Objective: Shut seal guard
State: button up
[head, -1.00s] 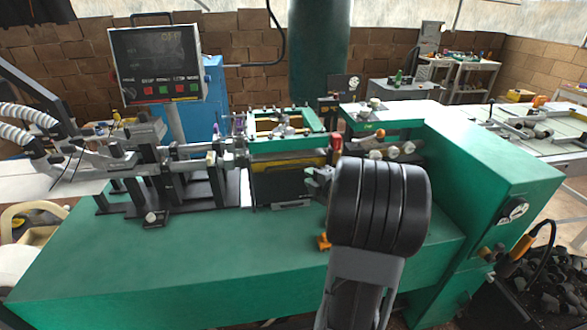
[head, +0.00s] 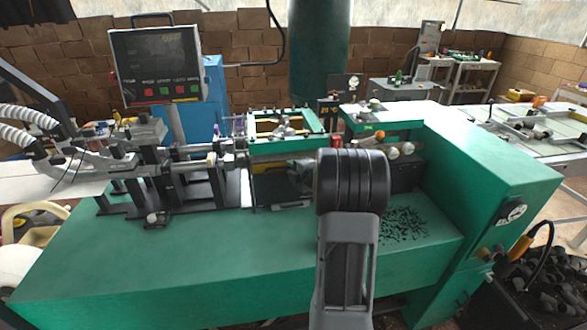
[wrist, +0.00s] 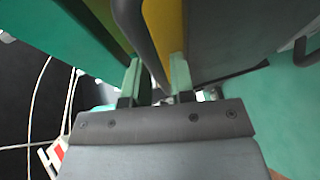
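The seal guard appears to be the dark panel with a yellow strip (head: 270,168) at the middle of the green machine in the head view. In the wrist view a yellow panel (wrist: 168,32) and a grey bar (wrist: 134,28), perhaps its handle, are close up. My gripper (wrist: 155,72) has green fingertips spread apart, with the bar running between them. I cannot tell whether either fingertip touches the bar. In the head view my black wrist hides the fingertips and the guard's right side.
The green bench front (head: 170,265) is bare on the left. Dark scraps (head: 402,226) lie on it right of my arm. Clamps and rods (head: 180,170) stand left of the guard. A control screen (head: 158,62) stands behind. A tall green housing (head: 480,170) bounds the right.

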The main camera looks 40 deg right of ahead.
jog(key=shift+c, duration=0.3)
grip_shut()
notch_tip(320, 180, up, 8)
jog(key=p, duration=0.3)
jog(key=shift+f, duration=0.25)
jog(key=shift+r, duration=0.1)
jog(key=shift+o, duration=0.3)
grip_release()
